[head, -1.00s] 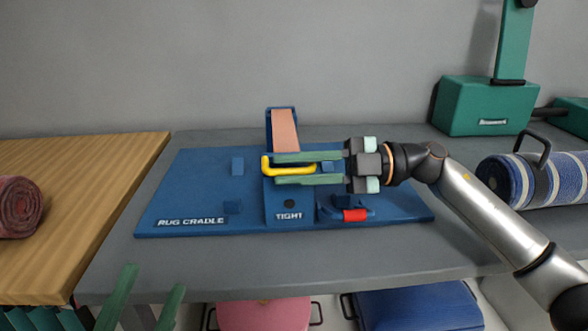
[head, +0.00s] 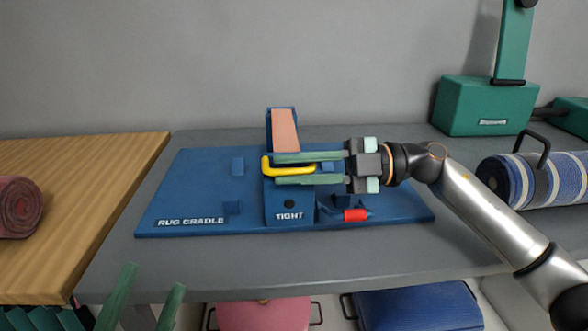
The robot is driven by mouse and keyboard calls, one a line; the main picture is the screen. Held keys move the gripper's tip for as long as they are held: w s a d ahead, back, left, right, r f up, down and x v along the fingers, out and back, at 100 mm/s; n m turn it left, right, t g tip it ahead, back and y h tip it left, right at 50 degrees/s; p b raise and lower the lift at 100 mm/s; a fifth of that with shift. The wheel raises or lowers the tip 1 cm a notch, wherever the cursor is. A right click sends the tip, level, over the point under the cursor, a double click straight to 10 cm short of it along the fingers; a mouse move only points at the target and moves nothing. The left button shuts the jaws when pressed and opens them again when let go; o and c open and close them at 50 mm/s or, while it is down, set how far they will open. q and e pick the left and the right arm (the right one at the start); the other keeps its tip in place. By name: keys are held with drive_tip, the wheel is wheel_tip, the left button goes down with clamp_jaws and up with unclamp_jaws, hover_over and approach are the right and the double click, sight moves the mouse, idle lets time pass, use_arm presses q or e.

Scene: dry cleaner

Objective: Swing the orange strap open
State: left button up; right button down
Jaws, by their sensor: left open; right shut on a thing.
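The orange strap (head: 285,130) is a pale orange band set in a blue frame, rising at the back of the blue rug cradle (head: 185,190). A yellow handle (head: 268,168) lies just in front of the strap's lower end, above the block marked TIGHT (head: 290,216). My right gripper (head: 278,169) comes in from the right and is shut on the yellow handle, with one green finger behind it and one in front. The fingers partly hide the handle and where it meets the strap. My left gripper (head: 154,277) is open and empty at the lower left, in front of the table edge.
A red-handled lever (head: 355,215) sits at the cradle's right front. A striped rolled rug (head: 535,180) and a green machine (head: 485,106) stand right. A red rolled rug (head: 18,206) lies on the wooden table (head: 90,200). The grey table's front strip (head: 280,262) is clear.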

drive_tip(key=shift+s+f, duration=0.1)
drive_tip(key=shift+f, duration=0.2)
drive_tip(key=shift+r+p, duration=0.25)
drive_tip(key=shift+p, duration=0.3)
drive_tip(key=shift+r+p, duration=0.4)
drive_tip(key=shift+p, duration=0.05)
